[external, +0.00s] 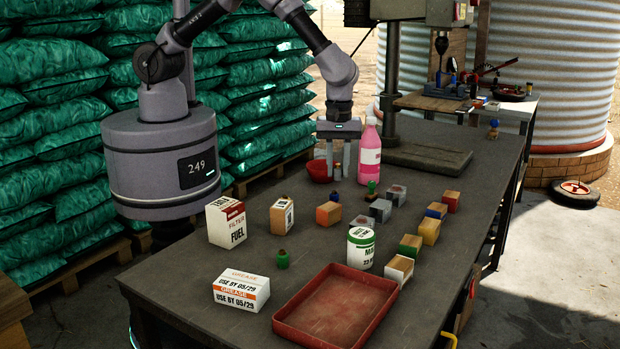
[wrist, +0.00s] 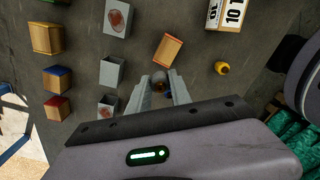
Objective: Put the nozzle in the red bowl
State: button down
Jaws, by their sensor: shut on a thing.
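My gripper (external: 338,174) points straight down over the workbench, shut on a small nozzle (wrist: 160,80). In the wrist view the nozzle shows as a dark grey and brown round piece between the two fingertips (wrist: 160,92). In the external view the fingers mostly hide it, and whether it touches the bench is hard to tell. The red bowl (external: 319,171) stands close to the left of my fingers in the external view, partly behind them. The bowl does not show in the wrist view.
A pink bottle (external: 370,152) stands close to the right of my gripper. Several small blocks, an orange box (external: 328,213), a white-and-green can (external: 360,248) and cartons (external: 226,221) stand nearer the camera. A red tray (external: 290,312) lies at the front. A drill press base (external: 430,158) is behind.

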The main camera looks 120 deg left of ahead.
jog(key=s+a+r+n+p, duration=0.1)
jog(key=s+a+n+p, duration=0.2)
jog(key=s+a+n, duration=0.6)
jog(key=s+a+r+n+p, duration=0.25)
jog(key=s+a, duration=0.55)
jog(key=a, duration=0.4)
jog(key=shift+n, duration=0.25)
jog(key=f+b, duration=0.2)
jog(key=f, duration=0.2)
jog(key=f+b, duration=0.6)
jog(key=f, duration=0.1)
jog(key=shift+w+f, duration=0.25)
jog(key=shift+f, duration=0.1)
jog(key=c, duration=1.1)
grip_release()
jog(key=shift+r, duration=0.1)
notch_tip(320, 180, up, 7)
jog(key=p, duration=0.5)
